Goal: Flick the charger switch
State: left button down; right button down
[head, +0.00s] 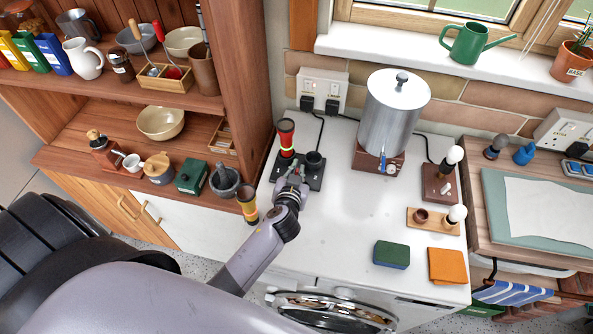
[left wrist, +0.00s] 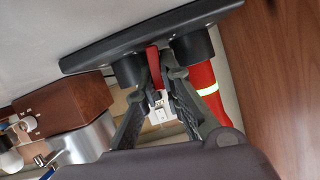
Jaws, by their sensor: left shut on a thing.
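The charger is a black base (head: 317,178) on the white worktop with two cups. It also shows in the left wrist view (left wrist: 100,55). A red and black torch (head: 286,136) with a glowing green band stands in one cup; the other cup (head: 314,161) looks empty. In the left wrist view a narrow red switch lever (left wrist: 153,66) sticks out from the base between the cups. My left gripper (head: 291,178) is at the charger's front edge, its fingers (left wrist: 162,82) closed around this lever. The fingertips partly hide it. My right gripper is not in view.
A black and yellow torch (head: 247,205) stands left of the charger. A green sponge (head: 391,254) and orange cloth (head: 446,265) lie in front. The worktop's middle is clear.

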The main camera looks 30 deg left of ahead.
pick_arm(q)
jog(key=c, duration=1.7)
grip_release()
jog(key=shift+s+d+r, duration=0.1)
jog(key=shift+s+d, duration=0.1)
jog(key=shift+s, duration=0.2)
jog(key=v, duration=1.1)
jog(key=shift+r, duration=0.15)
